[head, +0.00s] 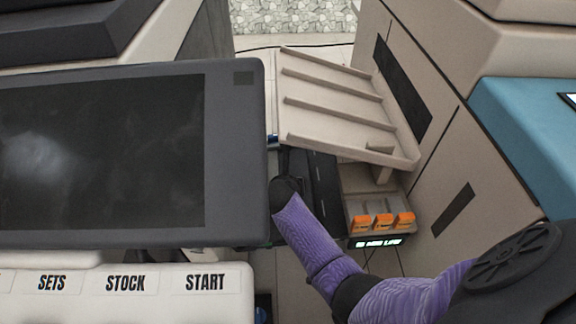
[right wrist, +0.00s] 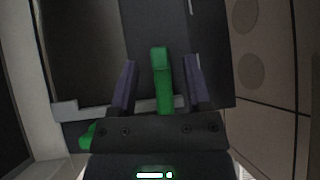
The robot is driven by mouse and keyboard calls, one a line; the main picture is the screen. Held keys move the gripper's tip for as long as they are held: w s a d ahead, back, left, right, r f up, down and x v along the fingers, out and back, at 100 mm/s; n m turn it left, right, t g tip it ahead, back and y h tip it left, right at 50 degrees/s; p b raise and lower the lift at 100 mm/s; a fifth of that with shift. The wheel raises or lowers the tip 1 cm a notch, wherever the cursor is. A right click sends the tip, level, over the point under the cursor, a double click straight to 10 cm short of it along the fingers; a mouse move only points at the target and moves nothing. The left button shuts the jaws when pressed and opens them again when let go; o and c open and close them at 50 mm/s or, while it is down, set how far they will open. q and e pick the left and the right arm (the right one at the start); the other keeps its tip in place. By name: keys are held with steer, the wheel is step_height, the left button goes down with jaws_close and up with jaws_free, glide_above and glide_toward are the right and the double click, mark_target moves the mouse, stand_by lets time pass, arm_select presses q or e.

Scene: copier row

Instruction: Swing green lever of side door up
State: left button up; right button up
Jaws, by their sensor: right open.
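The green lever (right wrist: 162,85) shows in the right wrist view as an upright green bar between my right gripper's two fingers. My right gripper (right wrist: 161,66) is open, with a purple finger on each side of the lever and visible gaps to both. A second green piece (right wrist: 88,136) shows at lower left, partly hidden by the gripper body. Behind the lever is a dark panel (right wrist: 213,55), beside a dark recess (right wrist: 90,50). In the head view my right arm reaches down between the machines; its fingers and the lever are hidden there. My left gripper is not in view.
A large dark screen (head: 100,150) blocks the left of the head view, above a panel labelled SETS, STOCK and START (head: 125,283). A ribbed beige tray (head: 335,100) stands beyond my arm. Orange items (head: 383,222) sit in a bin before the right-hand cabinet (head: 440,150).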

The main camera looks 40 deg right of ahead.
steer(key=shift+w+d+f+b, duration=0.2)
steer(key=shift+f+b, duration=0.05)
steer(key=shift+f, duration=0.3)
steer(key=shift+w+d+f+b, duration=0.2)
steer(key=shift+f+b, duration=0.05)
steer(key=shift+f, duration=0.25)
steer(key=shift+w+d+f+b, duration=0.1)
steer(key=shift+w+d+b, duration=0.2)
steer(key=shift+w+d, duration=0.05)
jaws_close()
